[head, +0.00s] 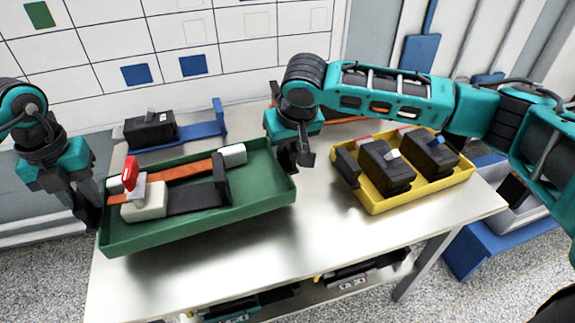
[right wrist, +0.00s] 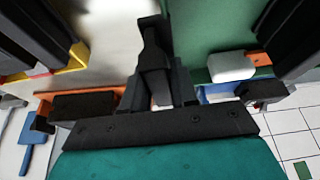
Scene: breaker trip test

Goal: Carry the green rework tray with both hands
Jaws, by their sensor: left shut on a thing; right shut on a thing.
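The green rework tray (head: 240,215) is at the left of the bench in the head view. My left gripper (head: 92,210) is shut on the tray's left end wall. My right gripper (head: 290,158) is shut on its right end wall. The right wrist view shows the right fingers (right wrist: 155,50) at the edge of the green tray (right wrist: 208,35). I cannot tell whether the tray touches the bench; its underside is hidden.
A yellow tray (head: 400,203) with black breakers stands right of the green one. The metal bench top (head: 270,245) is clear in front. A blue bin (head: 470,250) stands beyond the right edge.

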